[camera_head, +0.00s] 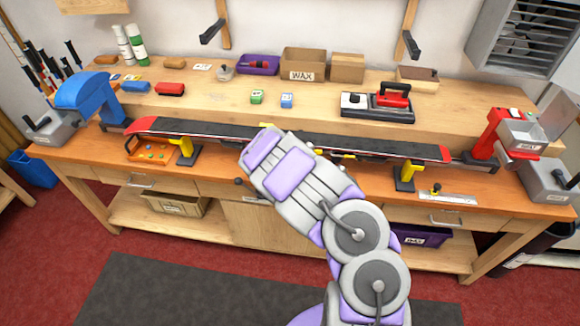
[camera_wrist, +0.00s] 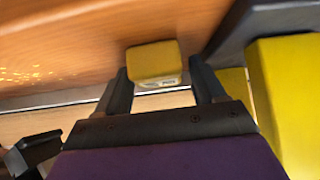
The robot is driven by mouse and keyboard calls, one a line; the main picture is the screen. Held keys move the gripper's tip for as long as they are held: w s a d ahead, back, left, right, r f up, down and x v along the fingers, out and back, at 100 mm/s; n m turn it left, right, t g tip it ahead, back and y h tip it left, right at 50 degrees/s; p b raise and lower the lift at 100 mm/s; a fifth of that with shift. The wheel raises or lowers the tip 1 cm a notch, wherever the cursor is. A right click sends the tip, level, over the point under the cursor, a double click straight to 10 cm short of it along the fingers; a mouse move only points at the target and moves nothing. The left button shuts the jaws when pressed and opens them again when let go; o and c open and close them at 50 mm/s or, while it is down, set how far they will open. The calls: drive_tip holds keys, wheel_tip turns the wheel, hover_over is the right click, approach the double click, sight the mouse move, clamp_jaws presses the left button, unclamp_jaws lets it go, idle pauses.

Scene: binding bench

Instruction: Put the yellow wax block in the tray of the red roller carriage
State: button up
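The yellow wax block (camera_wrist: 154,60) sits on the wooden bench top in the wrist view, between the tips of my gripper (camera_wrist: 160,78). The dark fingers are spread on either side of it. A gap shows at the right finger, and the left finger is close to the block. In the head view my arm's end (camera_head: 285,165) is over the front middle of the bench and hides the fingertips and, it seems, the block.
A long black ski with red ends (camera_head: 200,131) lies across yellow supports (camera_head: 404,177), close to my gripper. A yellow support (camera_wrist: 285,95) stands right in the wrist view. A blue carriage (camera_head: 85,92) is at the left end. A red-handled iron (camera_head: 393,98) sits on the back shelf.

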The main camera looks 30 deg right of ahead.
drive_tip(key=c, duration=1)
drive_tip(key=shift+o, duration=0.2)
